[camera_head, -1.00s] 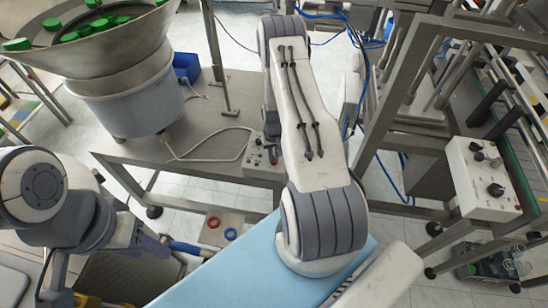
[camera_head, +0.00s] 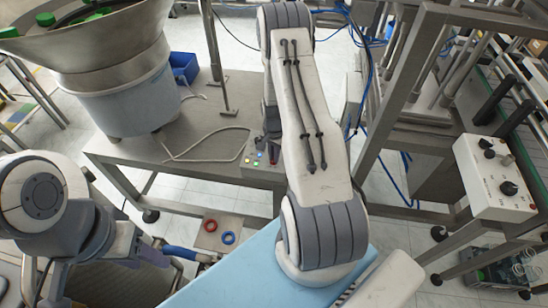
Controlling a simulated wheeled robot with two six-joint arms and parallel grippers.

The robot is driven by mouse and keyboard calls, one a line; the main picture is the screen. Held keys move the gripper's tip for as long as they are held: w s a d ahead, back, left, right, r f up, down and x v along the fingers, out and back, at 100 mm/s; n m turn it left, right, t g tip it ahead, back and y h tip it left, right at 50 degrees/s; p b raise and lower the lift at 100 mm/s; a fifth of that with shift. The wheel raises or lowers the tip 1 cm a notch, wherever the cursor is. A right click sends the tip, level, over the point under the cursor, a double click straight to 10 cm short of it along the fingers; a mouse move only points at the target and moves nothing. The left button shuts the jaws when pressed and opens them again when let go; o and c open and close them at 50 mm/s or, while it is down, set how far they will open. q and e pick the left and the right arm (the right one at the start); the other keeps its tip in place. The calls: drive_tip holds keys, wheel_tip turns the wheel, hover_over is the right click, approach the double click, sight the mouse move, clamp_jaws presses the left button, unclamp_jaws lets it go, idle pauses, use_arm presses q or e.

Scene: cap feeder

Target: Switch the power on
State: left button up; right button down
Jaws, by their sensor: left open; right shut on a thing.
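That gripper is shut on a part of the box, but the arm link hides most of the contact. My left gripper (camera_head: 148,250) is open and empty at the lower left, apart from the box.
The bowl feeder (camera_head: 120,95) holds green caps. A white control box (camera_head: 490,185) with black knobs is mounted on the right frame. A light blue surface (camera_head: 235,275) lies below my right arm. A red ring (camera_head: 210,226) and a blue ring (camera_head: 228,238) lie on a small board.

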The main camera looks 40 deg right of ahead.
drive_tip(key=shift+m, duration=0.6)
drive_tip(key=shift+w, duration=0.1)
drive_tip(key=c, duration=0.9)
unclamp_jaws()
drive_tip(key=shift+r, duration=0.1)
wheel_tip(320, 180, up, 10)
drive_tip(key=shift+r+b, duration=0.2)
drive_tip(key=shift+b, duration=1.05)
drive_tip(key=shift+a, duration=0.1)
